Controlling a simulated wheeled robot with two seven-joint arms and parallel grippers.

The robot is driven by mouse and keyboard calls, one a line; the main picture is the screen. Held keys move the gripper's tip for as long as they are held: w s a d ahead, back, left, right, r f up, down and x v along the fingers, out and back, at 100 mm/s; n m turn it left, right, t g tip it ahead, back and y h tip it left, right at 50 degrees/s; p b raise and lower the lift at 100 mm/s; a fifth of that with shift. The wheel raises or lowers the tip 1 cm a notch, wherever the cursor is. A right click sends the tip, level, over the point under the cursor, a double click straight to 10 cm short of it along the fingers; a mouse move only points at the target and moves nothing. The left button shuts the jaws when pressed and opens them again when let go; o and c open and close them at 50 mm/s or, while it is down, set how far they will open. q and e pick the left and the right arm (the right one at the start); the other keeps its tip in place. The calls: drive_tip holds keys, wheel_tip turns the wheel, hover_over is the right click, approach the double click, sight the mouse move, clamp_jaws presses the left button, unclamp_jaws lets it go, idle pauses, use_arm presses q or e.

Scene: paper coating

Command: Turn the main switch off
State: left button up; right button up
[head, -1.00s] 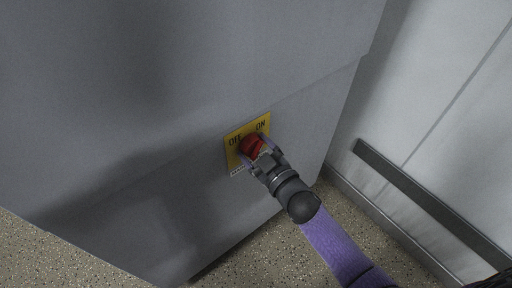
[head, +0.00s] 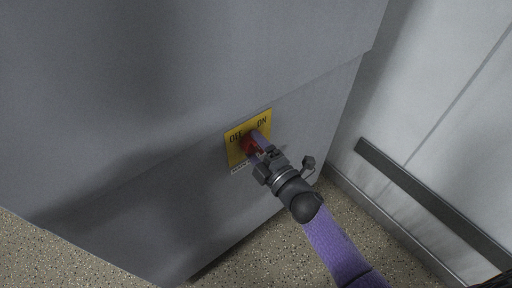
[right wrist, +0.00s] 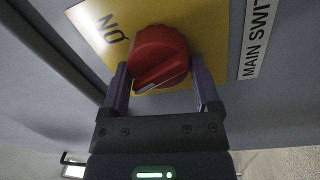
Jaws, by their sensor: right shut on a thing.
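The main switch is a red rotary knob (head: 249,147) on a yellow plate (head: 234,154) marked OFF at left and ON at right, on the front of a grey cabinet. My right gripper (head: 257,145) reaches it from the lower right and is shut on the knob. In the right wrist view the red knob (right wrist: 158,58) sits between the two purple fingers (right wrist: 162,92), one on each side. The ON mark shows there; the OFF mark is out of that view. Which mark the knob points to is hard to tell. My left gripper is not in view.
The grey cabinet (head: 150,90) fills the left and middle. A pale wall (head: 430,110) with a dark rail (head: 430,203) stands at the right. A white MAIN SWITCH label (right wrist: 257,35) is partly cut off. Speckled floor (head: 50,255) shows below.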

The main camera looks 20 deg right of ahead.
drive_tip(key=n, duration=0.3)
drive_tip(key=shift+f+b, duration=0.15)
drive_tip(key=shift+b, duration=0.15)
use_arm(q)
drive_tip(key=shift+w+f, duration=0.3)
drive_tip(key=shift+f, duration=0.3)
use_arm(e)
drive_tip(key=shift+n+y, duration=0.3)
drive_tip(key=shift+n, duration=0.6)
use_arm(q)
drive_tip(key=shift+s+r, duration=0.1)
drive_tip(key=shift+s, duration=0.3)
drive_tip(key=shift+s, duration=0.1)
use_arm(e)
drive_tip(key=o, duration=1.1)
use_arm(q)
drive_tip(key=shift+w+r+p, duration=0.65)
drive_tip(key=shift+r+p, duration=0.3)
use_arm(e)
drive_tip(key=v, duration=1)
